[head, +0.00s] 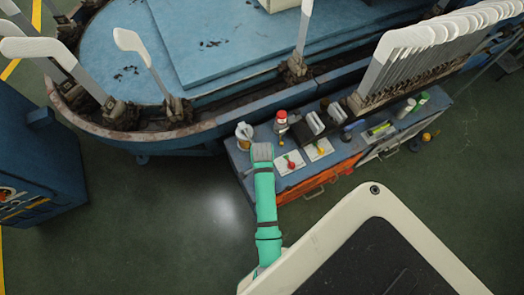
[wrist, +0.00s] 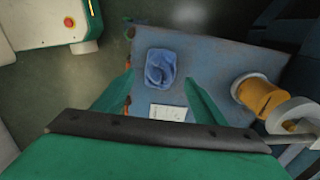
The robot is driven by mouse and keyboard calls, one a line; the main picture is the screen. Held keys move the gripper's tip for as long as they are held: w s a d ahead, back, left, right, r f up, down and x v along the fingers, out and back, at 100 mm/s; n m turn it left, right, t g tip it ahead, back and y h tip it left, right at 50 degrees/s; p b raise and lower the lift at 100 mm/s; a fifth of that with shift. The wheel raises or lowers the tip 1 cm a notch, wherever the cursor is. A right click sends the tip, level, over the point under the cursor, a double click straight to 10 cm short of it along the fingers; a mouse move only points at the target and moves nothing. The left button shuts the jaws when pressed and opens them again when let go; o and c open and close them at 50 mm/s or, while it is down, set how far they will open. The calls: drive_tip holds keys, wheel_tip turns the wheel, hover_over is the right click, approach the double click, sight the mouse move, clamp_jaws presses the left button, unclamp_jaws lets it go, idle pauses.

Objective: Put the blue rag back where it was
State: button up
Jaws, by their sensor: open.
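The blue rag (wrist: 161,67) lies crumpled on the blue bench top (wrist: 205,58) in the wrist view, near the bench's edge. My gripper (wrist: 159,77) is open, its two green fingers spread to either side of the rag in the picture. The rag is not between closed jaws, and I cannot tell how high the fingers are above it. In the head view my green arm reaches to the left end of the bench; its end hides the gripper, and I cannot make out the rag there.
A white card (wrist: 167,112) lies beside the rag. An orange-yellow container (wrist: 258,97) and a white ring-shaped thing (wrist: 293,115) are at right. In the head view a red-capped bottle (head: 281,121), cards and cans stand along the bench. The boarding machine (head: 140,75) rises behind.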

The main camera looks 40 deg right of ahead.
drive_tip(key=shift+r, duration=2.75)
drive_tip(key=s+a+n+t+h, duration=0.1)
drive_tip(key=s+a+n+t, duration=0.3)
drive_tip(key=a, duration=0.3)
drive_tip(key=s+a+n+t+h, duration=0.2)
drive_tip(key=a+n+t, duration=0.1)
drive_tip(key=a+n, duration=0.3)
drive_tip(key=s+a+r+n+t+y, duration=0.1)
drive_tip(key=s+a+r+n+t, duration=0.1)
drive_tip(key=r, duration=0.6)
drive_tip(key=s+a+r+n+t+y, duration=0.1)
drive_tip(key=s+a+r+n+t, duration=0.2)
drive_tip(key=r, duration=0.5)
drive_tip(key=s+a+r+n+t+y, duration=0.1)
drive_tip(key=s+a+r+n+t, duration=0.2)
drive_tip(key=r, duration=0.6)
drive_tip(key=s+a+n, duration=0.1)
drive_tip(key=a+n, duration=0.1)
drive_tip(key=shift+s+a+n, duration=0.3)
drive_tip(key=shift+s+a, duration=0.05)
drive_tip(key=shift+f, duration=0.1)
